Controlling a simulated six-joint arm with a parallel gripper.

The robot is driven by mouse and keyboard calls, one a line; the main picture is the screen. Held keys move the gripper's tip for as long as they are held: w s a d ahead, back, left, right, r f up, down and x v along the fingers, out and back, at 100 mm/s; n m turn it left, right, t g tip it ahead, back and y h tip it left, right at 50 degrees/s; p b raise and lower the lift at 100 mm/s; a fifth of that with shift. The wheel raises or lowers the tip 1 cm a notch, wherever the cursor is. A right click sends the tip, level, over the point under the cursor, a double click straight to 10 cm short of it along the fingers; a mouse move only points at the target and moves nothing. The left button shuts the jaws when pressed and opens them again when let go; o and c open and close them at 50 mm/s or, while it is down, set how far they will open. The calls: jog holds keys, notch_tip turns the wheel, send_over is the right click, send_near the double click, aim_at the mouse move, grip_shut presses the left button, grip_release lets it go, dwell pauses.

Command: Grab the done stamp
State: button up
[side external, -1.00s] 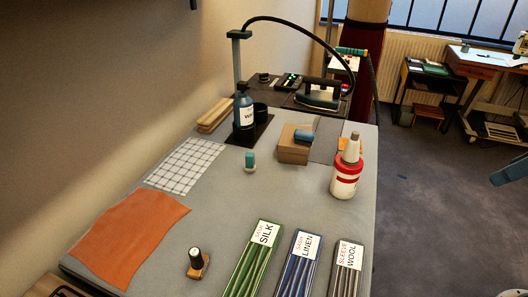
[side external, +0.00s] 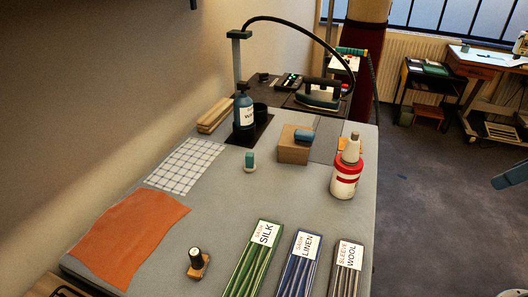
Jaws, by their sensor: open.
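Several stamp-like pieces are on the grey table (side external: 235,205), and I cannot read which one is the done stamp. One with a black knob and wooden base (side external: 198,264) stands near the front, left of the sash boxes. A teal-handled one with a pale round base (side external: 249,161) stands upright mid-table. A blue piece (side external: 304,136) rests on a wooden block (side external: 293,151) farther back. Nothing touches the two standing pieces.
Silk (side external: 252,260), linen (side external: 298,266) and wool (side external: 344,272) boxes lie at the front right. A red-and-white bottle (side external: 345,181) and a dark blue bottle (side external: 243,112) stand tall. Orange cloth (side external: 128,236) and checked cloth (side external: 185,165) lie left. The table's middle is clear.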

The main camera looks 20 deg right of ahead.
jog(key=shift+c, duration=0.6)
